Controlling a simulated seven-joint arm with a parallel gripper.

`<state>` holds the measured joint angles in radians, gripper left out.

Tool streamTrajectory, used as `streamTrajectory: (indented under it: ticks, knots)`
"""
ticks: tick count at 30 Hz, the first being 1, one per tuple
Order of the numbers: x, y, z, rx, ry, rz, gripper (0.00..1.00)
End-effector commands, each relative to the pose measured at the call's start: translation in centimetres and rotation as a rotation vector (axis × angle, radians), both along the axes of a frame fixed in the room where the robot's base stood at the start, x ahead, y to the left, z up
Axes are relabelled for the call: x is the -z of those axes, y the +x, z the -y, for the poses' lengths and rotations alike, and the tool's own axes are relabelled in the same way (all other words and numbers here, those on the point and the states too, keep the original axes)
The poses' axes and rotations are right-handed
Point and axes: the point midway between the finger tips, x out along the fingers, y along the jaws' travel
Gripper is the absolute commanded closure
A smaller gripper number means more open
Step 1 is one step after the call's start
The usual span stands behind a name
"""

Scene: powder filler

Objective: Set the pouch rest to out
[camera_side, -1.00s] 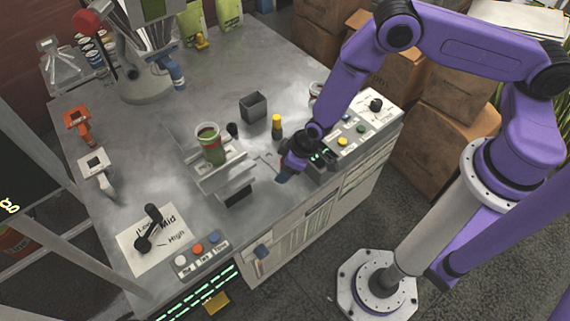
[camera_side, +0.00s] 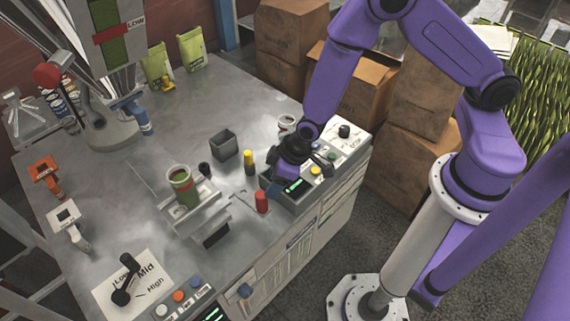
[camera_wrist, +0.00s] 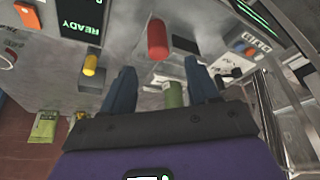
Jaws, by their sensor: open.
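My gripper (camera_side: 273,182) is open at the front right of the grey table, beside a red upright knob (camera_side: 261,201). In the wrist view my two dark fingers (camera_wrist: 159,82) are apart and empty, with the red knob (camera_wrist: 157,40) past their tips. The knob is upright and apart from the fingers. No label on it is readable. A metal bracket (camera_side: 212,228), perhaps the pouch rest, stands left of the knob with a green cup (camera_side: 186,188) at it. The cup also shows between my fingers in the wrist view (camera_wrist: 173,97), farther off.
A yellow knob (camera_side: 249,160) and a dark open box (camera_side: 224,144) stand behind the red knob. A button panel with a green display (camera_side: 293,186) lies under my gripper. A Low/Mid/High lever (camera_side: 126,281) is at front left.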

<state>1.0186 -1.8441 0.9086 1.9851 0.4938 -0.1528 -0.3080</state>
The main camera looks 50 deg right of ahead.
Motion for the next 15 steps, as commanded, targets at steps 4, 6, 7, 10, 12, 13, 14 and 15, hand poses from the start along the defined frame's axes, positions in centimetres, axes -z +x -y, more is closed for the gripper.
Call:
streamTrajectory:
  ticks: [4, 6, 7, 10, 12, 13, 14, 15]
  knots:
    - [-2.1, -0.7, 0.4, -0.002, 0.001, 0.001, 0.4]
    - [-3.0, -1.0, 0.7, -0.002, 0.001, 0.001, 0.4]
    - [-3.3, -1.1, 0.8, -0.002, 0.001, 0.001, 0.4]
    - [-4.3, -1.4, 1.0, -0.002, 0.0, 0.0, 0.4]
    - [-4.8, -1.6, 1.1, -0.003, -0.001, -0.001, 0.4]
    - [-5.0, -1.7, 1.2, -0.001, 0.0, -0.001, 0.4]
    - [-5.1, -1.7, 1.2, -0.001, 0.0, -0.001, 0.4]
    - [-5.3, -1.8, 1.2, -0.001, -0.001, -0.002, 0.4]
